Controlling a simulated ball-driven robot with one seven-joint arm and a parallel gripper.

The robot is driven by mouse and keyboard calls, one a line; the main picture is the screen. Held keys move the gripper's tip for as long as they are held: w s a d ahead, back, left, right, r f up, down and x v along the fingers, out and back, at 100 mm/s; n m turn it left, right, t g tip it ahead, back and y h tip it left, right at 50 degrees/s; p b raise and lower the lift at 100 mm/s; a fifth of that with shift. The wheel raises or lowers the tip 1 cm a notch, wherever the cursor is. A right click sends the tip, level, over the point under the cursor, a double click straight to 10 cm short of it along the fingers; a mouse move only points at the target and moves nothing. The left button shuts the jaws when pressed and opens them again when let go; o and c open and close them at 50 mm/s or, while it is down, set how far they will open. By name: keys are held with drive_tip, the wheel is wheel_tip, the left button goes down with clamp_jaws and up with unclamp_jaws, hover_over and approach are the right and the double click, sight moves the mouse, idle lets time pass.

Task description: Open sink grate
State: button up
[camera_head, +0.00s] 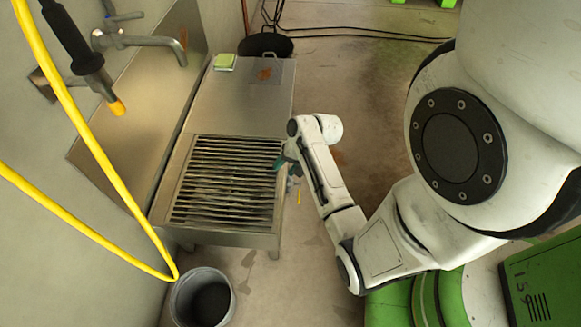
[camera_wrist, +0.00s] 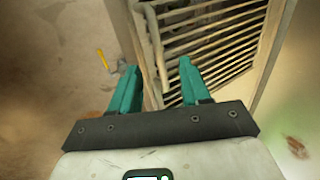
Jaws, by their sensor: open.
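The sink grate (camera_head: 222,182) is a slatted metal rack lying flat over the near half of the steel sink bench (camera_head: 236,110). My gripper (camera_head: 283,163) is at the grate's right edge in the head view, partly hidden by my arm. In the wrist view my gripper (camera_wrist: 158,75) has two teal fingers spread apart with nothing held between them. The grate (camera_wrist: 215,40) shows there beyond the fingers, with its edge and a rail running between them. I cannot tell whether a finger touches the grate.
A metal faucet (camera_head: 150,41) and a yellow hose (camera_head: 85,130) hang at the left wall. A grey bucket (camera_head: 203,297) stands below the near end, a black tub (camera_head: 265,46) beyond the far end. A green sponge (camera_head: 224,62) lies on the bench. A hammer-like tool (camera_wrist: 104,60) lies on the floor.

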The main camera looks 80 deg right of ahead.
sight(279, 174)
drive_tip(key=shift+b+x, duration=1.15)
drive_tip(key=shift+x, duration=1.75)
clamp_jaws()
